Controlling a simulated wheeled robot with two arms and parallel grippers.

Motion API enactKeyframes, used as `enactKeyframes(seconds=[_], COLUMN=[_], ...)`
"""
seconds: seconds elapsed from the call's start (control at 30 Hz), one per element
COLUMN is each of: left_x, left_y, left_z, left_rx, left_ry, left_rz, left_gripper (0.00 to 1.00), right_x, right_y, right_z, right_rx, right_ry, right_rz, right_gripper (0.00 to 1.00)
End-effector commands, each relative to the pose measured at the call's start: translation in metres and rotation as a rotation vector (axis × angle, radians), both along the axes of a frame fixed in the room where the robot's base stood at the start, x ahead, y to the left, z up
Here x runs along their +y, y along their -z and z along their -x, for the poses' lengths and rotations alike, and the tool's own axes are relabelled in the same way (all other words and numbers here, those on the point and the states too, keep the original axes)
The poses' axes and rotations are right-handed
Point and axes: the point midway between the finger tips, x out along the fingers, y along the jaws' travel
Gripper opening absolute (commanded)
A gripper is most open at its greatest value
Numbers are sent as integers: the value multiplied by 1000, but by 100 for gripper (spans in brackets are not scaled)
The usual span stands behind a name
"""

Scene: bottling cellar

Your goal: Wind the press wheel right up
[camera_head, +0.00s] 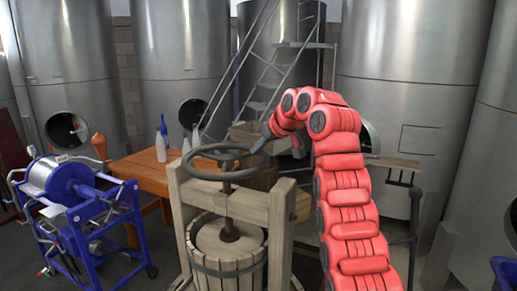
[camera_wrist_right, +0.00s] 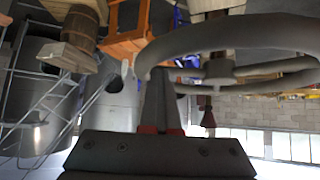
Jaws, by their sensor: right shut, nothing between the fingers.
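The press wheel (camera_head: 205,176) is a dark ring with spokes, lying level on top of a screw (camera_head: 229,232) in the wooden press frame (camera_head: 248,204). A slatted wooden basket (camera_head: 228,275) stands below it. My right gripper (camera_head: 259,144) is at the right back side of the wheel's rim, its fingers shut with nothing between them. In the right wrist view the shut fingers (camera_wrist_right: 160,102) point toward the rim (camera_wrist_right: 240,32), which passes close by their tips; I cannot tell whether they touch. My left gripper is not in view.
A blue machine with a metal drum (camera_head: 67,180) stands at the left. A wooden table (camera_head: 148,172) behind the press carries bottles (camera_head: 162,145). Large steel tanks (camera_head: 180,50) line the back, with a metal stair (camera_head: 275,75) between them. A small wooden shelf (camera_head: 393,162) is at the right.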

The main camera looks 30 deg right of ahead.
Motion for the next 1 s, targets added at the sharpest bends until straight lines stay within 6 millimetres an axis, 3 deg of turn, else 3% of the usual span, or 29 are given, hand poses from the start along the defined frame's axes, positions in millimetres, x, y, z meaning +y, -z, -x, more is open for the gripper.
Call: enactKeyframes(seconds=[0.5, 1.0], left_x=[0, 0], left_y=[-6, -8], left_z=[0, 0], left_rx=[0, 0], left_ry=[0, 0], left_rz=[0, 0], left_gripper=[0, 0], right_x=[0, 0], right_y=[5, 6], right_z=[-19, -23], right_rx=[13, 12], right_ry=[5, 8], right_rz=[-1, 1], right_gripper=[0, 0])
